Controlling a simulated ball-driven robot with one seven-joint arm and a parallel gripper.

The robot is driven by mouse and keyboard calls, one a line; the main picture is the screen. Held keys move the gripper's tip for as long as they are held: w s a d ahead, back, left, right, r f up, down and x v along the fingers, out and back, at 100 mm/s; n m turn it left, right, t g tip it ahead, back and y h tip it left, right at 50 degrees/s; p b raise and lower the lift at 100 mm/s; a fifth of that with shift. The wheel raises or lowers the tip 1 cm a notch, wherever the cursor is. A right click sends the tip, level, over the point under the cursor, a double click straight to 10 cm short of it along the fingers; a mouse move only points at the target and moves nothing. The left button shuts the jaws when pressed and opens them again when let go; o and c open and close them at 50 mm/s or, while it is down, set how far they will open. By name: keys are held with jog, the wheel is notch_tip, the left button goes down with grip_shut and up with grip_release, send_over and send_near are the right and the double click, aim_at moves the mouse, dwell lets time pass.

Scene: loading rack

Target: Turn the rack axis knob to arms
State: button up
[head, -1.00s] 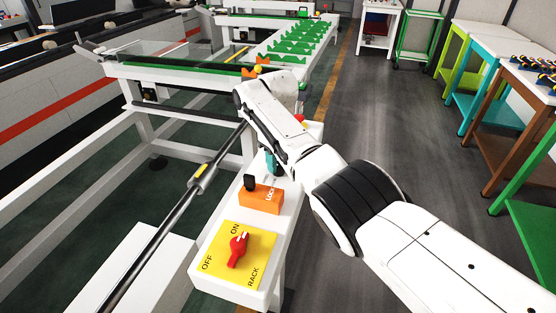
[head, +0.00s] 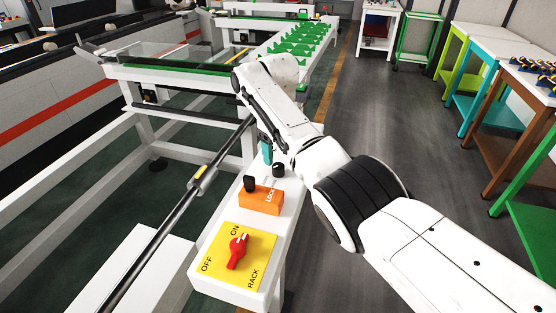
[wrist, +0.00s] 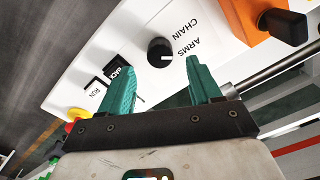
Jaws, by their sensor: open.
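The rack axis knob (wrist: 160,50) is small, round and black, on the white panel in the wrist view. A white mark shows at its lower right, and the words ARMS and CHAIN are printed upside down to its right. In the head view the knob (head: 279,170) stands behind the orange LOCK block. My gripper (wrist: 161,63) is open, its two teal fingers apart on either side of the knob in the picture. Nothing is between them that I can see held; I cannot tell the height gap. In the head view a teal finger (head: 267,152) shows left of the knob.
The orange LOCK block (head: 262,199) with a black handle stands close to the knob. A red switch (head: 238,250) sits on the yellow plate (head: 224,264) nearer me.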

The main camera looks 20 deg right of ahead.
aim_at(278, 165)
notch_tip(278, 165, up, 7)
jog(key=shift+b, duration=0.45)
dwell(0.3)
